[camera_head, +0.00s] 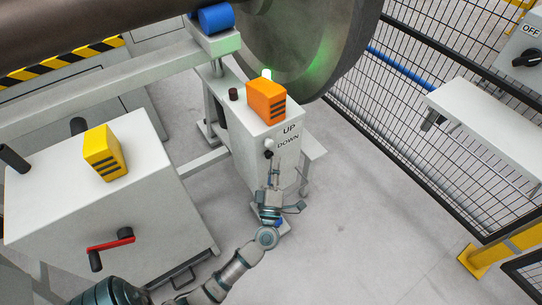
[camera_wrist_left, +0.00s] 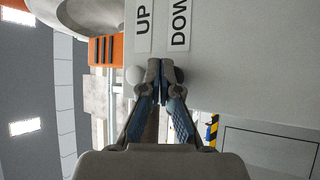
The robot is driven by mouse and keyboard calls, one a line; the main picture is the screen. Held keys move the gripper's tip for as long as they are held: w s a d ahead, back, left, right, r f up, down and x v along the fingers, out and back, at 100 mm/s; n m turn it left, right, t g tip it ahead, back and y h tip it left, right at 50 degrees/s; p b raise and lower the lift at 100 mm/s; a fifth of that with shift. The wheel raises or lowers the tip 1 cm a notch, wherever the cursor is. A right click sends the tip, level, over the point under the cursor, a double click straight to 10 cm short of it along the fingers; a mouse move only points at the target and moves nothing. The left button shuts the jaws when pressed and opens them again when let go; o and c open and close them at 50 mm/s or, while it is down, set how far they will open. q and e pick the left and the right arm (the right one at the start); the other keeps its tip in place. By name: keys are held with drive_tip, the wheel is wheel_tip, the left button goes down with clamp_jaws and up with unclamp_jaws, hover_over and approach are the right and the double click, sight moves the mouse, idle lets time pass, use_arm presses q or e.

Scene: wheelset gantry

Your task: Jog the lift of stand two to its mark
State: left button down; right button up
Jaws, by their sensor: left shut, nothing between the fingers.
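The grey stand cabinet (camera_head: 236,142) has labels UP (camera_head: 290,130) and DOWN (camera_head: 288,143) on its face. Beside them are a white button (camera_head: 269,143) and a black button (camera_head: 268,154). My left gripper (camera_head: 271,172) is shut and empty, just below the buttons in the head view. In the left wrist view its closed fingertips (camera_wrist_left: 159,68) are in front of the panel, at the DOWN label (camera_wrist_left: 179,22), right of the white button (camera_wrist_left: 133,75). The black button is hidden there behind the fingers; contact cannot be told. My right gripper is not in view.
An orange box (camera_head: 265,101) and a lit green lamp (camera_head: 267,73) are on the cabinet top. A large wheel (camera_head: 290,45) stands behind. A second cabinet (camera_head: 120,215) with a yellow box (camera_head: 104,152) and red crank (camera_head: 110,241) is at left. Mesh fence (camera_head: 400,90) is at right.

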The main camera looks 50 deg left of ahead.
use_arm(q)
drive_tip(key=shift+a, duration=0.45)
idle(0.3)
idle(0.8)
idle(4.4)
drive_tip(key=shift+d+p, duration=0.4)
drive_tip(key=shift+d, duration=0.55)
